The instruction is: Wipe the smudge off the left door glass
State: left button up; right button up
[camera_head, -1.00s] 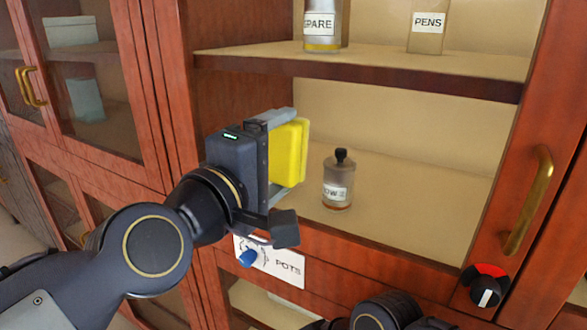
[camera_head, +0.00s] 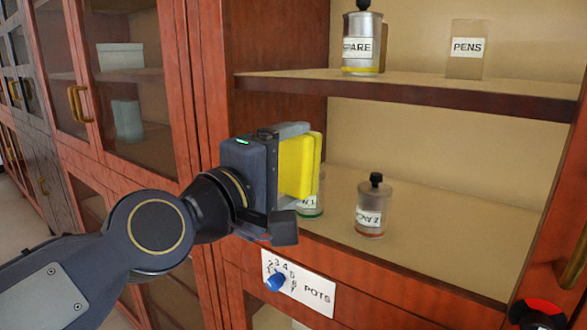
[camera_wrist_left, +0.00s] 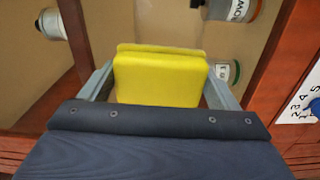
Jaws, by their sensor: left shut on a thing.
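My left gripper (camera_head: 298,166) is shut on a yellow sponge (camera_head: 301,165) and holds it upright in front of the cabinet's middle compartment. In the left wrist view the sponge (camera_wrist_left: 158,78) sits between the two grey fingers (camera_wrist_left: 158,90). A glazed cabinet door (camera_head: 160,105) with a brass handle stands at the left, apart from the sponge. I cannot make out a smudge on any glass, nor tell whether clear glass covers the compartment behind the sponge. My right gripper is not in view.
A labelled jar (camera_head: 371,207) stands on the shelf right of the sponge; another jar (camera_head: 312,203) is partly hidden behind it. A jar (camera_head: 361,45) and a PENS container (camera_head: 466,50) stand above. A blue knob (camera_head: 275,282) on the POTS plate (camera_head: 318,291) is below.

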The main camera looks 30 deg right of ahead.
pick_arm(q)
jog(key=shift+w+a, duration=0.2)
jog(key=shift+s+a+f, duration=0.1)
jog(key=shift+a, duration=0.15)
jog(key=shift+b+v, duration=0.8)
jog(key=shift+v, duration=1.75)
jog(key=shift+s, duration=0.15)
jog(key=shift+b+v, duration=0.4)
jog(key=shift+v, duration=1)
